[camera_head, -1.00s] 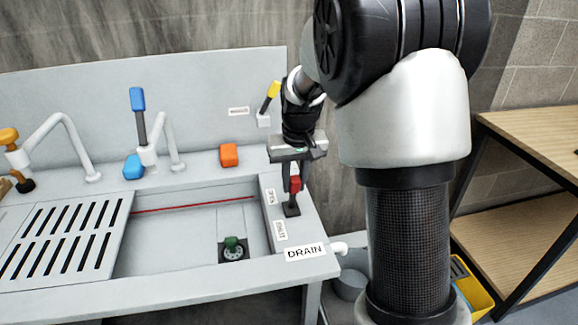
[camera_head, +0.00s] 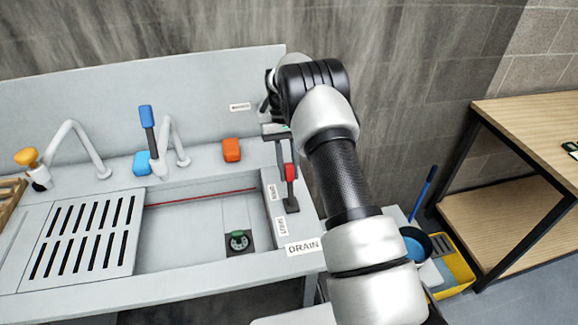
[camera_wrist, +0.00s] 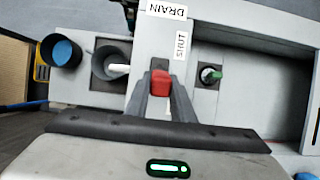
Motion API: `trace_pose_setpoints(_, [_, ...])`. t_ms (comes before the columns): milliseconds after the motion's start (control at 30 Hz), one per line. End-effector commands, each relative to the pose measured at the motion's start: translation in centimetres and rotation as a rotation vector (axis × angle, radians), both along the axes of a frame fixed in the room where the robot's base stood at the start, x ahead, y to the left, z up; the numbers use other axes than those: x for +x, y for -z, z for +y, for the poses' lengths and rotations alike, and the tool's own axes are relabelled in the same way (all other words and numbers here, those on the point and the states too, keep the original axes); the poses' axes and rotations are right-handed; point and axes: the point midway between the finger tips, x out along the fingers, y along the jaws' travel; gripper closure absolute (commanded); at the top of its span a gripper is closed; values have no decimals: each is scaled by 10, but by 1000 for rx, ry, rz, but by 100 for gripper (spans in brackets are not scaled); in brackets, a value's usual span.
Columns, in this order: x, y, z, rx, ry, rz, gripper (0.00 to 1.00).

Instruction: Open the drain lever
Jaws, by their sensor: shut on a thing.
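The drain lever has a red grip (camera_head: 290,172) above a dark base (camera_head: 291,205) on the right ledge of the sink. It stands roughly upright. My gripper (camera_head: 285,163) comes down from above and is shut on the red grip. In the wrist view, the red grip (camera_wrist: 161,88) sits between the two grey fingers of my gripper (camera_wrist: 160,82). The DRAIN label (camera_head: 303,246) is at the ledge's front, the SHUT label (camera_head: 282,227) behind it, and another label (camera_head: 271,192), too small to read surely, beside the lever.
The basin holds a green-topped drain fitting (camera_head: 239,240). A slotted board (camera_head: 88,235) covers its left. A wooden shelf unit (camera_head: 520,118) and yellow bucket (camera_head: 458,265) are right.

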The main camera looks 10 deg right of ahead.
Motion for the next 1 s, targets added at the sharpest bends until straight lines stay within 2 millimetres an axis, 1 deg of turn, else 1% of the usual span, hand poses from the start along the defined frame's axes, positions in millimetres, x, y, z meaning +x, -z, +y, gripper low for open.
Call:
trace_pose_setpoints(533, [2, 0, 0, -1, 0, 14, 100])
trace_pose_setpoints(567, [2, 0, 0, -1, 0, 14, 73])
trace_pose_setpoints(633, [2, 0, 0, 0, 0, 14, 61])
trace_pose_setpoints(667, [2, 0, 0, 0, 0, 14, 59])
trace_pose_setpoints(900, [2, 0, 0, 0, 0, 16, 59])
trace_pose_setpoints(1000, [4, -2, 0, 0, 0, 14, 59])
